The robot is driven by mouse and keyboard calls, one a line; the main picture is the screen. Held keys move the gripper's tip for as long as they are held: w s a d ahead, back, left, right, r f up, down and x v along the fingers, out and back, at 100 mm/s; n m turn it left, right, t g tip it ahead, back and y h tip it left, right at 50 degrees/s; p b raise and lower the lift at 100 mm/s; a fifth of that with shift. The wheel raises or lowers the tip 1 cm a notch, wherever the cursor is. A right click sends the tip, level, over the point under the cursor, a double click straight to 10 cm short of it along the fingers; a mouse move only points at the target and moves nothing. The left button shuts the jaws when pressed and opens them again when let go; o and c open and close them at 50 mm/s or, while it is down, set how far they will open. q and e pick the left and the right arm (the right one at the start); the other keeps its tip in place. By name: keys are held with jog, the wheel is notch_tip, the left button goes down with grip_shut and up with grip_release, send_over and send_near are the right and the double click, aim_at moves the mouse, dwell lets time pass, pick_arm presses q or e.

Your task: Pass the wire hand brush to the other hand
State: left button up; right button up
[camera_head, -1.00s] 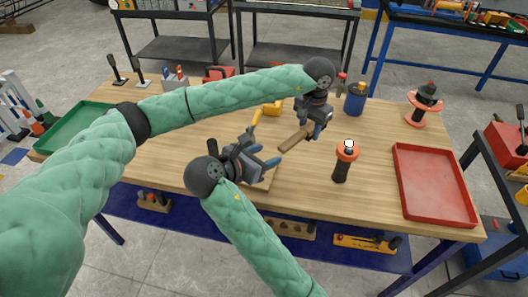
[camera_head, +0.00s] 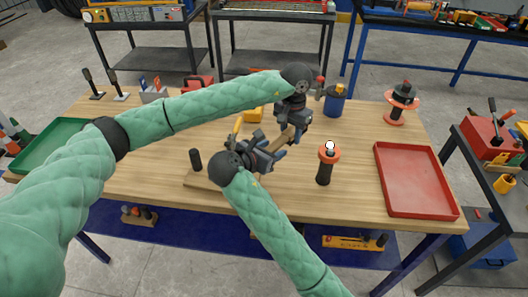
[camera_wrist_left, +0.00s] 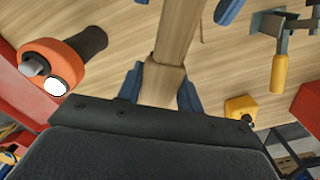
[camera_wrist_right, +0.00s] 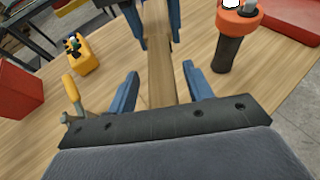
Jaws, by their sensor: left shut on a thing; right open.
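The wire hand brush (camera_head: 283,138) shows as a light wooden bar in the head view; I cannot make out its bristles. My left gripper (camera_head: 295,126) is shut on it above the table. My right gripper (camera_head: 272,145) is open, with the brush's free wooden end between its fingers. In the right wrist view the brush (camera_wrist_right: 158,72) runs lengthwise between my spread blue fingers, with gaps on both sides. In the left wrist view the brush (camera_wrist_left: 173,40) extends away from my left fingers.
An orange-topped black-handled tool (camera_head: 327,160) stands just right of the grippers. A red tray (camera_head: 384,190) lies at the right and a green tray (camera_head: 30,160) at the left. A wooden block with a black peg (camera_head: 197,178) sits left of my right gripper.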

jog(key=shift+w+d+f, duration=0.15)
jog(key=shift+w, duration=0.1)
jog(key=shift+c, duration=0.2)
grip_shut()
pick_arm(q)
jog(key=o, duration=1.1)
jog(key=shift+o, duration=0.2)
